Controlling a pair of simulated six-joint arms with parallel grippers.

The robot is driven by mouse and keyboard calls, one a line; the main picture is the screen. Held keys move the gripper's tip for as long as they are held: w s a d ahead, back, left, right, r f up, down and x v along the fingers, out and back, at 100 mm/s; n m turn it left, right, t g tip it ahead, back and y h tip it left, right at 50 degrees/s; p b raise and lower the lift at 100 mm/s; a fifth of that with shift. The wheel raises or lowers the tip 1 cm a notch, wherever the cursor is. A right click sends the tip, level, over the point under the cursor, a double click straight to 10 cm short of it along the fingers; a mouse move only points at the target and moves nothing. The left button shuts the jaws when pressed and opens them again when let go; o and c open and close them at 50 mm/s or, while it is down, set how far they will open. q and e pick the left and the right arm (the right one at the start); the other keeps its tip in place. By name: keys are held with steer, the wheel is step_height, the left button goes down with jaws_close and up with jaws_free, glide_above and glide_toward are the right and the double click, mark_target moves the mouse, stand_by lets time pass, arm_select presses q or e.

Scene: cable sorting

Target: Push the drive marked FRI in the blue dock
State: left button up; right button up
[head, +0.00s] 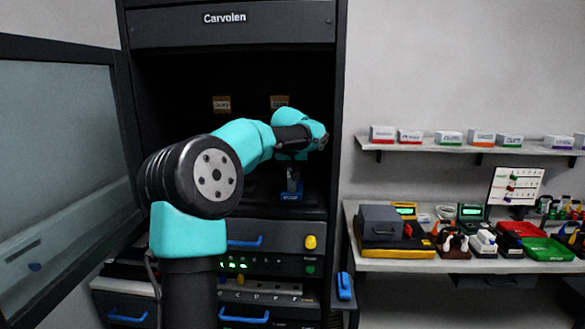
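One teal and black arm of mine rises from the bottom left of centre and reaches into the dark open bay of the Carvolen cabinet; I take it as my left. Its gripper (291,178) points down in the bay, small and dark, and I cannot tell whether its fingers are open or shut. A small blue thing (291,197) with pale lettering, possibly the blue dock, is right below the fingers. I cannot tell whether they touch it. No drive marked FRI can be made out; the arm hides part of the bay. My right gripper is not in view.
The cabinet door (65,170) stands open at the left. Drawers with blue handles (246,243) are below. A crowded bench (385,265) and a shelf of boxes (430,147) are at the right.

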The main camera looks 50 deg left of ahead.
arm_select(q)
steer(key=shift+f, duration=0.35)
stand_by(0.3)
steer(key=o, duration=1.6)
steer(key=shift+r, duration=3.5)
